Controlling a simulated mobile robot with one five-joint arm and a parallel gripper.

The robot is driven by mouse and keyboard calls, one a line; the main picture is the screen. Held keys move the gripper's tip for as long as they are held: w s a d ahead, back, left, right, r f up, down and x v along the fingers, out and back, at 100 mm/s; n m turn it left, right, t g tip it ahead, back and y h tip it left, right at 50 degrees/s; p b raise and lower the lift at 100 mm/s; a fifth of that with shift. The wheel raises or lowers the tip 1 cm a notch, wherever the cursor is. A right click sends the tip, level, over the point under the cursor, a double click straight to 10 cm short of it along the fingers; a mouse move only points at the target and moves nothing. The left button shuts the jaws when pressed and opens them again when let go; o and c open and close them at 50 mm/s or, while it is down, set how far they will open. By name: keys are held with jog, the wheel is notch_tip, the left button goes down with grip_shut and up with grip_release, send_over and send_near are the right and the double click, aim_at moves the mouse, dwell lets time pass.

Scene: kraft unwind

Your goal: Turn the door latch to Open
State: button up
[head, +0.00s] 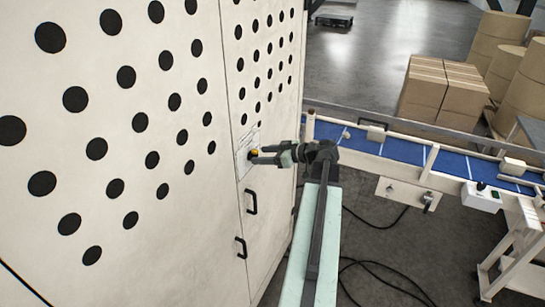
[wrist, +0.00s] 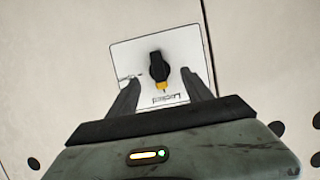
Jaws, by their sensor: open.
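The door latch is a black knob (wrist: 158,66) with a yellow-orange pointer tip, on a white label plate (wrist: 190,55). The pointer points at the word "Locked", printed upside down in the wrist view. Smaller lettering at the plate's left is partly covered by a finger and I cannot read it. In the head view the plate (head: 242,164) sits on the pale cabinet door, the knob small at my fingertips. My gripper (head: 256,156) is open, its fingers reaching toward the plate. In the wrist view its fingers (wrist: 160,76) stand on either side of the knob, apart from it.
Two black door handles (head: 251,202) (head: 240,248) are below the latch. The cabinet's perforated panel (head: 110,130) fills the left. A blue conveyor (head: 390,149) runs behind and right of my arm, with cardboard boxes (head: 438,92) beyond it. Black cables (head: 385,222) lie on the floor.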

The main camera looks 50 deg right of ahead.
aim_at(257, 155)
jog(key=shift+b+x, duration=0.3)
jog(key=shift+x, duration=1.2)
grip_shut()
jog(key=shift+w+d+f+m+y+b, duration=0.15)
jog(key=shift+m+y, duration=0.2)
jog(key=shift+m, duration=0.2)
jog(key=shift+s+d+f+m+y+b, duration=0.1)
jog(key=shift+d+m+y+b, duration=0.1)
jog(key=shift+m+y, duration=0.25)
jog(key=shift+a+r+m, duration=0.15)
jog(key=shift+m, duration=0.45)
